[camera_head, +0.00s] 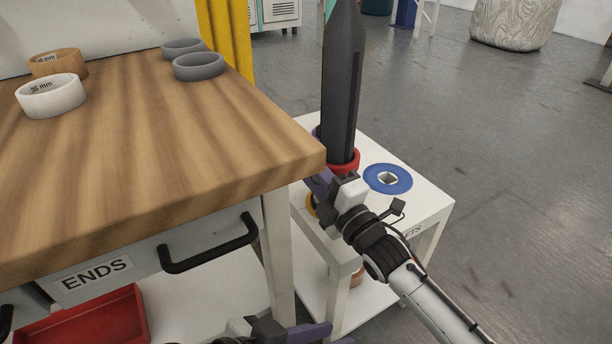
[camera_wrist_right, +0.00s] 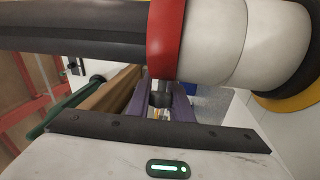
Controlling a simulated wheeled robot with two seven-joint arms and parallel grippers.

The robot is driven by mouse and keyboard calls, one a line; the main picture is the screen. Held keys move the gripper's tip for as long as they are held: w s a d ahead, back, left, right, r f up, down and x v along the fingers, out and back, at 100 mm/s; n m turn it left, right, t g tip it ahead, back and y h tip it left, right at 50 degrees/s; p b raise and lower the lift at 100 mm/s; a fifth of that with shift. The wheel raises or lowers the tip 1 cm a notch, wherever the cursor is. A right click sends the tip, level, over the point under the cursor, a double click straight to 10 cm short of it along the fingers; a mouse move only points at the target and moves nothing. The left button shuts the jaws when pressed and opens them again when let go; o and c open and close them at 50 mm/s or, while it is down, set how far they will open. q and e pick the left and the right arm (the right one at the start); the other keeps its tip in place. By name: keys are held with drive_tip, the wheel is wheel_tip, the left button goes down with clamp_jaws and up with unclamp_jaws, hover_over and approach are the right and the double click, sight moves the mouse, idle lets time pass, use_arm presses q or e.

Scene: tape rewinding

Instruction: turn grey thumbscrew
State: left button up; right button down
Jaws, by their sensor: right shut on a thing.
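The grey thumbscrew (camera_wrist_right: 161,93) shows in the right wrist view as a small dark knob below a red ring (camera_wrist_right: 166,42). My right gripper (camera_wrist_right: 161,100) has its purple fingers on either side of the knob and is shut on it. In the head view my right gripper (camera_head: 320,184) is at the foot of a tall dark grey upright (camera_head: 342,85), beside the red ring. The thumbscrew itself is hidden there. My left gripper (camera_head: 318,332) shows only partly at the bottom edge, low before the bench; its opening is unclear.
A white side table (camera_head: 425,188) carries a blue disc (camera_head: 388,178) with a square hole. The wooden bench (camera_head: 180,125) is close on the left, with white (camera_head: 50,98), brown (camera_head: 68,58) and grey (camera_head: 198,67) rings. Below are a drawer handle (camera_head: 210,258) and red tray (camera_head: 85,320).

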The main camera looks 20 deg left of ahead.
use_arm(q)
drive_tip(key=shift+d+r, duration=0.1)
drive_tip(key=shift+r, duration=0.05)
use_arm(e)
drive_tip(key=shift+r+m+t+y, duration=0.15)
drive_tip(key=shift+m+t+y, duration=0.25)
drive_tip(key=shift+y, duration=0.2)
drive_tip(key=c, duration=1.6)
unclamp_jaws()
drive_tip(key=shift+d, duration=0.15)
